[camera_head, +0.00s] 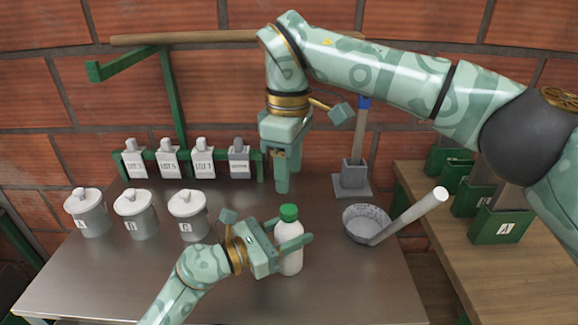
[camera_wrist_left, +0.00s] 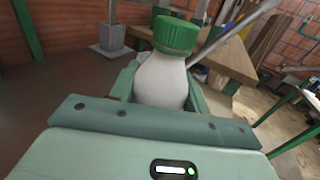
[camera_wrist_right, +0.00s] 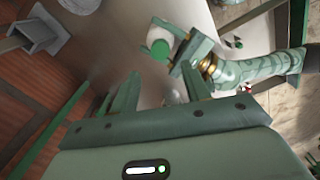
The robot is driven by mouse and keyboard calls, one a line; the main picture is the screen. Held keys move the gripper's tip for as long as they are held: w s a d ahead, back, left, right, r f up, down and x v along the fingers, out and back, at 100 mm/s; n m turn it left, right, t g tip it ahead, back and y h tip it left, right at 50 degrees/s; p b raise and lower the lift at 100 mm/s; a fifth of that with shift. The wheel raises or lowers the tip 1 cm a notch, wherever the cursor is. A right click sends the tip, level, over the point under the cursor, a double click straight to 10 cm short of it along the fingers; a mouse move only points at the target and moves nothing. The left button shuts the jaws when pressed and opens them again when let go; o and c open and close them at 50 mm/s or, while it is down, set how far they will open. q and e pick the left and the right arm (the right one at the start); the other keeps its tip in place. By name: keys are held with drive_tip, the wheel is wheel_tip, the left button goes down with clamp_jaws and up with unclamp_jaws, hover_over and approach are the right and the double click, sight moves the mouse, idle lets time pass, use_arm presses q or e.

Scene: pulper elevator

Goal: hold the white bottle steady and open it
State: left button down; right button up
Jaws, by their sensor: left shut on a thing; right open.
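The white bottle (camera_head: 290,250) stands upright on the metal table (camera_head: 350,290), with its green cap (camera_head: 288,212) on. My left gripper (camera_head: 290,246) is shut around the bottle's body. In the left wrist view the bottle (camera_wrist_left: 162,82) sits between the fingers, with its green cap (camera_wrist_left: 176,36) above them. My right gripper (camera_head: 282,182) is open and empty, pointing down above and behind the bottle in the head view. In the right wrist view the capped bottle (camera_wrist_right: 160,40) shows beyond and above the open fingers (camera_wrist_right: 122,98), apart from them.
Three lidded canisters (camera_head: 135,213) stand at the table's left. Labelled white containers (camera_head: 168,160) sit in a green rack behind. A grey bowl (camera_head: 366,222) with a white-handled tool is right of the bottle. A grey stand (camera_head: 352,180) is behind it.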

sight(289, 209)
drive_tip(key=shift+f, duration=0.3)
drive_tip(key=shift+m, duration=0.3)
wheel_tip(289, 209, down, 8)
drive_tip(key=shift+r, duration=0.25)
